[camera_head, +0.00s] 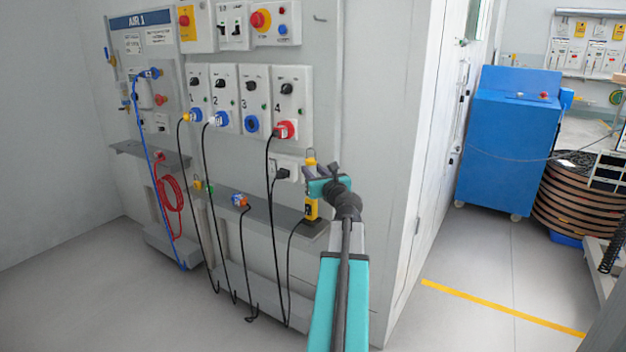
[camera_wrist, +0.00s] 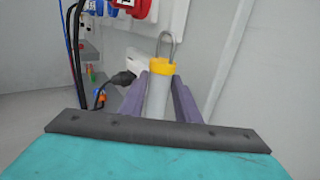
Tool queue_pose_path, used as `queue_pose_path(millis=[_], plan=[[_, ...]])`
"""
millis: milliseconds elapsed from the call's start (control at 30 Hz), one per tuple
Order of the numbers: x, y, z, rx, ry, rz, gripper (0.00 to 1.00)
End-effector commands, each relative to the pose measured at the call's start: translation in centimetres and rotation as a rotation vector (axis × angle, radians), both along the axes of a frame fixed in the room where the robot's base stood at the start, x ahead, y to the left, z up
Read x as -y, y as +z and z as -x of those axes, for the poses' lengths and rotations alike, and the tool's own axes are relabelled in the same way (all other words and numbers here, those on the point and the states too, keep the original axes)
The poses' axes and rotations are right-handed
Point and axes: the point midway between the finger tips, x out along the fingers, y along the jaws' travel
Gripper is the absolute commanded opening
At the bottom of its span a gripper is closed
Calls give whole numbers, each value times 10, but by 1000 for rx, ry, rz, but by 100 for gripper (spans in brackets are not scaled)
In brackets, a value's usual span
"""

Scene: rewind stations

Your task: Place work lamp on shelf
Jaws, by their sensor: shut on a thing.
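The work lamp (camera_wrist: 158,95) is a pale tube with a yellow cap and a grey wire hook on top. It stands roughly upright between the two purple fingers of my gripper (camera_wrist: 160,82), which is shut on it. In the head view my gripper (camera_head: 316,176) hides the lamp's middle; its yellow lower part (camera_head: 311,209) shows below and its cap above. The grey shelf (camera_head: 262,212) runs along the wall under the socket panels. The lamp's lower end appears at the shelf's right end; I cannot tell whether it touches.
Black cables hang from the numbered sockets (camera_head: 289,108) across the shelf's front. A blue and orange connector (camera_head: 240,200) lies on the shelf. A black plug (camera_head: 283,174) sits in a white socket left of the lamp. The wall corner is close on the right.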

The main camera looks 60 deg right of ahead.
Motion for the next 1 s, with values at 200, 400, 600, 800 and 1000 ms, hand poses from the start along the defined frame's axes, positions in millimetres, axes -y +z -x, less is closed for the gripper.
queue_pose_path(millis=[200,400,600,800,1000], plan=[[0,-13,0,1,-1,0,0],[0,-13,0,1,-1,0,0],[0,-15,0,1,-1,0,0],[0,-16,0,0,0,0,48],[0,-15,0,0,0,0,48]])
